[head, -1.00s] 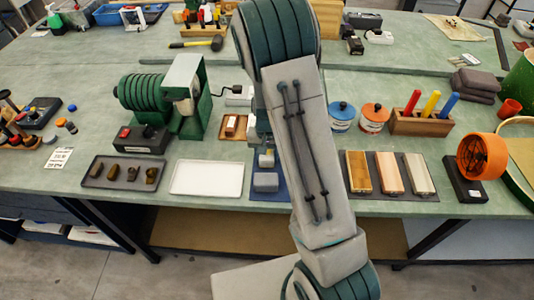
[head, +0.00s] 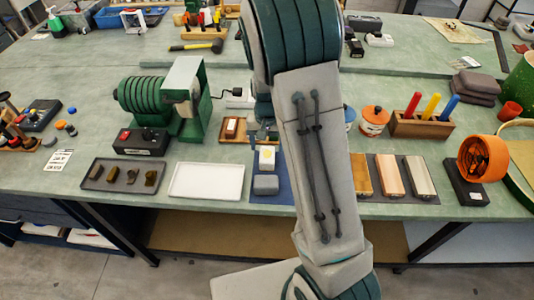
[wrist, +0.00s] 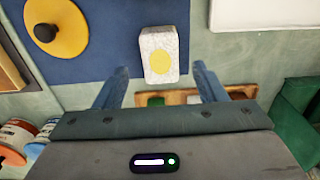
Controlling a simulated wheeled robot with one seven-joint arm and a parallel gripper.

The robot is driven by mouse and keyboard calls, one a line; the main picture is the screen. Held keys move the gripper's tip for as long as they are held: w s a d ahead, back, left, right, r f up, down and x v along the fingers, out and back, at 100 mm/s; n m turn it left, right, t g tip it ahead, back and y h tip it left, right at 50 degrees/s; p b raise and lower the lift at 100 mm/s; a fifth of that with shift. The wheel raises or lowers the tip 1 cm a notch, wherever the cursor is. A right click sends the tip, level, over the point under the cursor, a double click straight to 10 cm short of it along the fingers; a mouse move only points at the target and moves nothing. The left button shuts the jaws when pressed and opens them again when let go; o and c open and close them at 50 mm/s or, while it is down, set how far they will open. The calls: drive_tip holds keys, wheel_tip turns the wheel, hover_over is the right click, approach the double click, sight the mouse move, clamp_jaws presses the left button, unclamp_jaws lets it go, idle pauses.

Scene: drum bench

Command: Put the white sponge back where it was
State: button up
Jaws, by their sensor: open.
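The white sponge (wrist: 159,50), a pale speckled block with a yellow spot, is on the blue mat (wrist: 95,30) at its edge in the wrist view. In the head view the sponge (head: 267,154) sits just behind a grey block (head: 266,184). My gripper (wrist: 160,87) is open and empty, its two blue fingers spread apart, with the sponge ahead of the gap between them. In the head view my arm covers much of the mat and most of the gripper.
A yellow disc with a black knob (wrist: 55,28) lies on the mat. A white tray (head: 207,179) is left of the mat, with a small wooden tray (head: 234,129) behind it. Several brushes or blocks (head: 392,174) and lidded pots (head: 374,121) stand right of my arm.

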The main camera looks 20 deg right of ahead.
sight(267, 155)
drive_tip(key=s+r+n+t, duration=0.2)
drive_tip(key=s+r, duration=0.9)
drive_tip(key=r, duration=0.4)
drive_tip(key=s+r+n+t, duration=0.1)
drive_tip(key=s+r, duration=0.2)
drive_tip(key=s, duration=0.7)
drive_tip(key=shift+n, duration=0.3)
